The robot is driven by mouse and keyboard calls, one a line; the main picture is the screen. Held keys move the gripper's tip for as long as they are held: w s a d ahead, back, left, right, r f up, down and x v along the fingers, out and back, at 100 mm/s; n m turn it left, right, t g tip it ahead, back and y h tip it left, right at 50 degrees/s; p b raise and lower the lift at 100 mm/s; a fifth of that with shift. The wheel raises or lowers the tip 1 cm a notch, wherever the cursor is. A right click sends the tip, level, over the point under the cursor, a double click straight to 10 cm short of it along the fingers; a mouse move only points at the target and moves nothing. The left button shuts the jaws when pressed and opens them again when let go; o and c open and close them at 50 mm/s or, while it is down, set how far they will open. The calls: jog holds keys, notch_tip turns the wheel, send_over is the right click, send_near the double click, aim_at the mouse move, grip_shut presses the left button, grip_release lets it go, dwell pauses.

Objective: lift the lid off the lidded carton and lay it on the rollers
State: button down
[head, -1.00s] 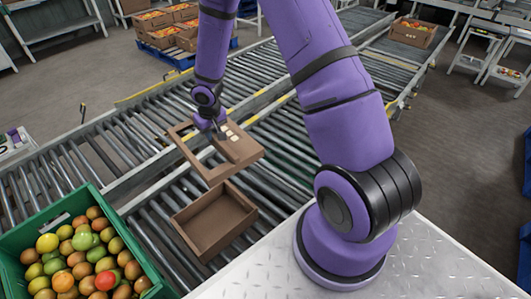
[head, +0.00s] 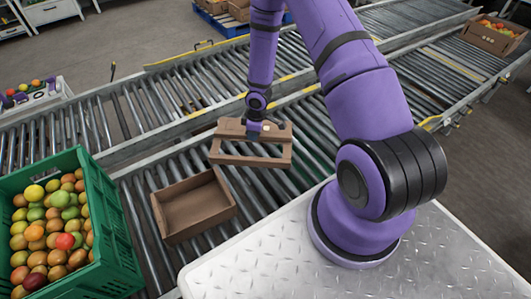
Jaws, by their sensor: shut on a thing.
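The open carton (head: 195,228) is a brown, empty box standing on the rollers (head: 150,205) in front of my base. Its lid (head: 248,160) is a brown cardboard piece with cut-out openings, through which rollers show. My gripper (head: 254,132) is shut on the lid at its far bar, beside small pale marks. The lid is off the carton, behind it and to its right, over the rollers. I cannot tell whether its underside touches them. The fingertips are small and partly hidden by the lid.
A second roller line (head: 130,108) runs behind, along a rail with yellow strips. Bare rollers lie around the lid.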

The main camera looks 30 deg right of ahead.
jog(key=shift+s+d+f+n+g, duration=0.25)
jog(key=shift+s+f+n, duration=0.7)
jog(key=shift+f, duration=1.75)
jog(key=shift+s+d+f+n, duration=0.6)
jog(key=shift+f+n, duration=0.65)
jog(key=shift+f, duration=1.4)
jog(key=shift+s+d+f+n+g, duration=0.2)
jog(key=shift+s+f+n, duration=0.8)
jog(key=shift+f, duration=1.7)
jog(key=shift+w, duration=0.1)
jog(key=c, duration=0.9)
grip_release()
jog(key=shift+c, duration=0.2)
jog(key=c, duration=0.3)
jog(key=shift+r, duration=0.1)
jog(key=shift+r, duration=2.9)
